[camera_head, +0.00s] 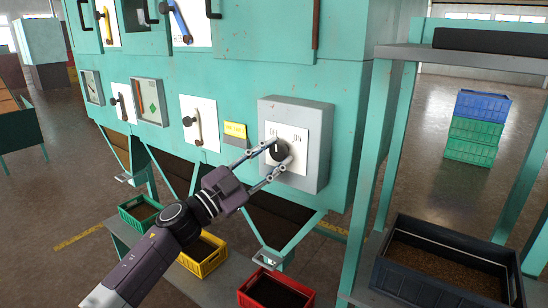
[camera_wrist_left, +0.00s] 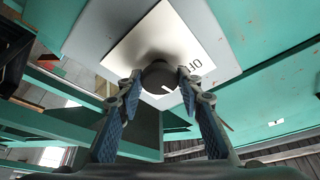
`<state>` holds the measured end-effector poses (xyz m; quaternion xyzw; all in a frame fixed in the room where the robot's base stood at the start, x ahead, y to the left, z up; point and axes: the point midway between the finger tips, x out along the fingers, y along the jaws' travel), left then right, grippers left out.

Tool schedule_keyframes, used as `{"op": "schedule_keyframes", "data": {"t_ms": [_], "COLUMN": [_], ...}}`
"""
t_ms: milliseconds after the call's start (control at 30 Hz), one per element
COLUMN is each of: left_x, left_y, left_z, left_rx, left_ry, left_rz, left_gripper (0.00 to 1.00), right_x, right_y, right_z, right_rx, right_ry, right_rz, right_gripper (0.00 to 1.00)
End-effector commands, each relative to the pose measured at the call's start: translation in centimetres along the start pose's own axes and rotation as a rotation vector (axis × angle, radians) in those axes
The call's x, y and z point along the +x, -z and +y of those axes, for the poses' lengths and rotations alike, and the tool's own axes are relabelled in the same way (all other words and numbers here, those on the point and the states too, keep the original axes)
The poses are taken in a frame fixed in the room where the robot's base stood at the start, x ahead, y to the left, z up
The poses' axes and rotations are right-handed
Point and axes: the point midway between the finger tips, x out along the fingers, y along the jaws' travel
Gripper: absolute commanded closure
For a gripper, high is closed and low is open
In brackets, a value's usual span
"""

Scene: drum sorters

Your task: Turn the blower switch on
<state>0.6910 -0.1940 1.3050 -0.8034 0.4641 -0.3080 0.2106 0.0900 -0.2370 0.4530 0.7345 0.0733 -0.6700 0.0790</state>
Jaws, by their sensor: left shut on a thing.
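The blower switch is a dark round knob (camera_head: 279,151) on a white plate (camera_head: 299,137), fixed to a grey box (camera_head: 323,133) on the teal machine. The plate has lettering on both sides of the knob; the right side looks like "ON". A white pointer line on the knob points up, slightly to the left, in the head view. My left gripper (camera_head: 274,162) is shut on the knob, one finger on each side. In the left wrist view the knob (camera_wrist_left: 158,77) sits between the fingertips, with its white line toward the lower right. My right gripper is not in view.
Levers on white plates (camera_head: 187,123) and a yellow label (camera_head: 235,130) are left of the box. Below stand green (camera_head: 138,224), yellow (camera_head: 214,262) and red (camera_head: 245,298) crates. A dark crate (camera_head: 377,268) stands at the lower right, by a teal post (camera_head: 373,150).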

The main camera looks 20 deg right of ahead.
Motion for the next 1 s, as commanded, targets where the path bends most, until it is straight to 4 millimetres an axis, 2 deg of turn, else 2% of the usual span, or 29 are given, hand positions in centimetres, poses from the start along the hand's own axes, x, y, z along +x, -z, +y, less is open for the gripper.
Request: {"op": "schedule_keyframes", "data": {"t_ms": [600, 1000], "left_x": [0.03, 0.03], "left_y": [0.06, 0.09], "left_z": [-0.45, -0.49], "left_rx": [0.536, 0.772], "left_ry": [-0.223, -0.321], "left_rz": [-0.003, -0.003], "left_gripper": [0.91, 0.91], "right_x": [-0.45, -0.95], "right_y": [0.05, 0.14], "right_z": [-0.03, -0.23], "right_rx": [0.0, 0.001], "right_ry": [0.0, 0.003], "right_rz": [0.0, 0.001], "right_gripper": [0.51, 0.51]}}
